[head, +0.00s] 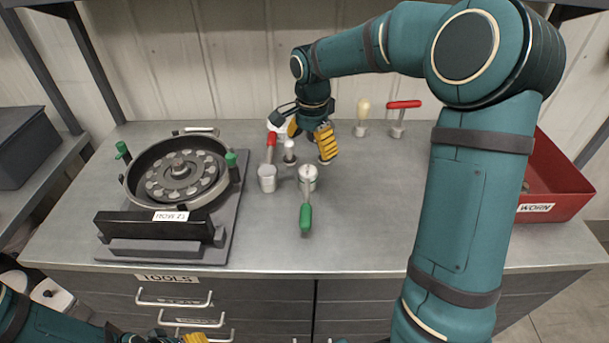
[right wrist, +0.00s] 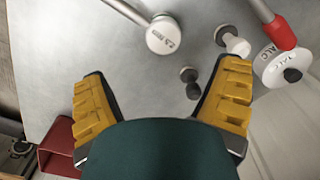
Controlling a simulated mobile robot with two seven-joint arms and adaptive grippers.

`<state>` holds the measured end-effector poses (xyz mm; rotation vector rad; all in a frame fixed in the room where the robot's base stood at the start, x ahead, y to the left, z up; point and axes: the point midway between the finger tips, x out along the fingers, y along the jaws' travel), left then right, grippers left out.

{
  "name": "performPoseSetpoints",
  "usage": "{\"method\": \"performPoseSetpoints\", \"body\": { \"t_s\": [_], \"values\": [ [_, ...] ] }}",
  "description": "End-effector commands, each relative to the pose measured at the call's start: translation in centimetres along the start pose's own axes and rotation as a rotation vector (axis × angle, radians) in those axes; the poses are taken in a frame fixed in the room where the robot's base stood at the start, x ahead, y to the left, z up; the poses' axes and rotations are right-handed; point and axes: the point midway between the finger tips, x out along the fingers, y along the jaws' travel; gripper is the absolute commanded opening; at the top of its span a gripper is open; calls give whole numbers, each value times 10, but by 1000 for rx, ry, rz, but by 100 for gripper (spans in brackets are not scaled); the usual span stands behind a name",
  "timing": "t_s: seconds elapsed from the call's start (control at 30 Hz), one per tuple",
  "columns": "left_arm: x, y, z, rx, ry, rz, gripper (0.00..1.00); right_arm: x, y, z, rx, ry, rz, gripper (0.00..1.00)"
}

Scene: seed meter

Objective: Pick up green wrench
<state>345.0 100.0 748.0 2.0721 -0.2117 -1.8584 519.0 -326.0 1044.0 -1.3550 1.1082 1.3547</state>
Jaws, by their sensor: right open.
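The green wrench (head: 306,217) lies on the bench in front of my right gripper, its green handle toward the front edge. Its metal shaft runs back to a round metal head (head: 308,174). In the right wrist view a round metal head with a shaft (right wrist: 163,35), apparently the same tool, is at the top; its green handle is out of frame. My right gripper (head: 312,138) is open and empty above the bench, behind the wrench and apart from it. My left gripper (head: 194,338) only partly shows at the bottom edge.
Small knobs (right wrist: 190,80) and a talc container (right wrist: 280,66) are near the right gripper. The seed meter (head: 180,170) is at left, a red WORN bin (head: 560,180) at right. Bench right of the wrench is clear.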

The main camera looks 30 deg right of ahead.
Motion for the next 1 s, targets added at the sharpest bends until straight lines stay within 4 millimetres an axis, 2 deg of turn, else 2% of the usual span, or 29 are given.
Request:
{"method": "performPoseSetpoints", "body": {
  "t_s": [0.03,0.23,0.57,0.83,1.0],
  "values": [
    [4,-2,0,0,1,0,54,14,1,0,-1,-2,5,89],
    [12,-4,-1,1,6,0,54,49,0,1,-2,-1,3,89],
    [16,-6,-2,1,8,0,54,69,-1,2,-2,0,1,89],
    [27,-10,-3,2,14,-1,54,106,-5,5,-2,-1,3,89],
    [28,-10,-4,2,15,-1,54,116,-5,5,-2,-1,1,89]
  ]
}}
